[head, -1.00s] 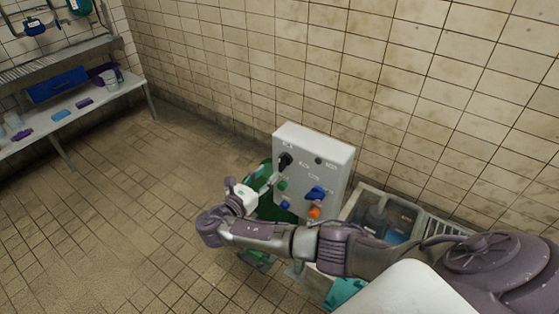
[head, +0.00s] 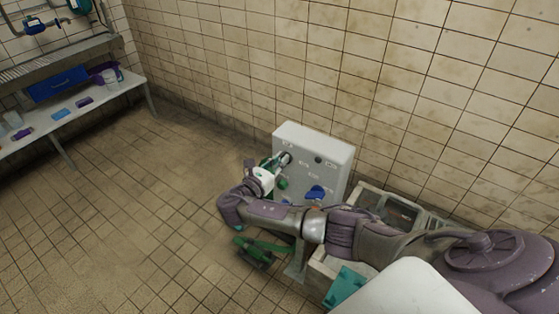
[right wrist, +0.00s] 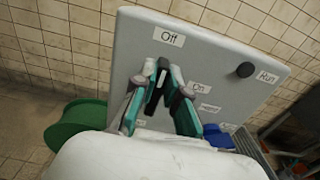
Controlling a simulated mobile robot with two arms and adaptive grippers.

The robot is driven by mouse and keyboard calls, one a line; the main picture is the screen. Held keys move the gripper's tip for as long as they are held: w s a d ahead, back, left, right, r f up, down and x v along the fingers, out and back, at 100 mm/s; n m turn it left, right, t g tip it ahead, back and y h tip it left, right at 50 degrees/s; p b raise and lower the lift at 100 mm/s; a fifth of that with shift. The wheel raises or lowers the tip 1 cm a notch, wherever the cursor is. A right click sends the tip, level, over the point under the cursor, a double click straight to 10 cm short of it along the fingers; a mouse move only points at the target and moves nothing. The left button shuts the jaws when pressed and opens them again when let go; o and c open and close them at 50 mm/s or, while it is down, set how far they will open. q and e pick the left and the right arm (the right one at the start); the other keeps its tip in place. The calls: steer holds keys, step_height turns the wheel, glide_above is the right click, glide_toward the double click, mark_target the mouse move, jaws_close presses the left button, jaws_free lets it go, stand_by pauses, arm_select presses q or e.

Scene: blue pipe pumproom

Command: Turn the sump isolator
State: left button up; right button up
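The sump isolator appears to be the black rotary handle (right wrist: 154,97) at the upper left of a grey panel (right wrist: 135,45). Its "Off" label (right wrist: 169,39) is above and its "On" label (right wrist: 199,87) is to the right. My right gripper (right wrist: 168,74) reaches the panel face, its teal fingers close together on either side of the handle. In the head view my right gripper (head: 279,161) partly hides the handle. I cannot tell exactly where the handle points. My left gripper is in neither view.
The panel also carries a black knob (right wrist: 245,70) near "Run", a green button (head: 283,184) and a blue knob (head: 315,192). A green object (right wrist: 75,130) stands beside the panel. A grey trough (head: 403,213) is at its right. The floor to the left is clear up to a bench (head: 100,105).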

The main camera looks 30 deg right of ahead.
steer(key=shift+m, duration=0.3)
jaws_close()
steer(key=shift+s+d+f+m+b, duration=0.1)
steer(key=shift+s+f+m+b, duration=0.2)
steer(key=shift+m+b, duration=1.65)
steer(key=shift+s+d+f+m+b, duration=0.1)
steer(key=shift+s+f+m+b, duration=0.3)
steer(key=shift+m, duration=2.9)
steer(key=shift+s+d+f+m+b, duration=0.15)
steer(key=shift+m+b, duration=1.15)
steer(key=shift+m, duration=1.35)
steer(key=shift+w, duration=0.1)
steer(key=o, duration=0.7)
jaws_free()
steer(key=shift+r, duration=0.1)
steer(key=shift+a, duration=0.15)
